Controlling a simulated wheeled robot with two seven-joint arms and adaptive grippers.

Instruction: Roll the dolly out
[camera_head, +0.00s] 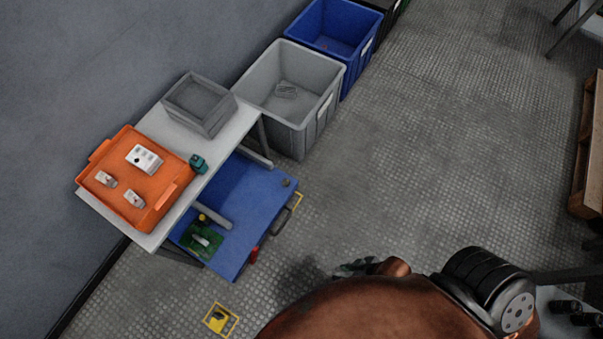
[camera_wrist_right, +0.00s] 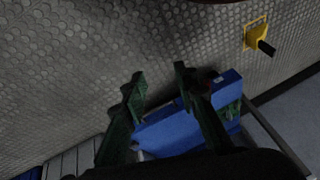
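The dolly (camera_head: 258,205) is a low blue platform, partly under the white table. A dark handle (camera_head: 281,221) and a red part (camera_head: 254,255) are at its outer edge. A green board (camera_head: 203,240) and a small yellow part (camera_head: 202,218) show on or above it. In the right wrist view the dolly's blue body (camera_wrist_right: 170,132) shows beyond and between the fingers. My right gripper (camera_wrist_right: 155,88) is open with nothing visible between its fingertips. In the head view it (camera_head: 356,267) is mostly hidden by my copper arm, over the floor right of the dolly. My left gripper is not in view.
The white table (camera_head: 227,135) carries an orange tray (camera_head: 122,201) and a grey crate (camera_head: 199,102). A grey bin (camera_head: 320,115) and blue bin (camera_head: 345,62) stand beyond. A yellow-framed floor spot (camera_head: 220,320) holds a yellow-and-black item. Floor (camera_head: 430,150) to the right is clear.

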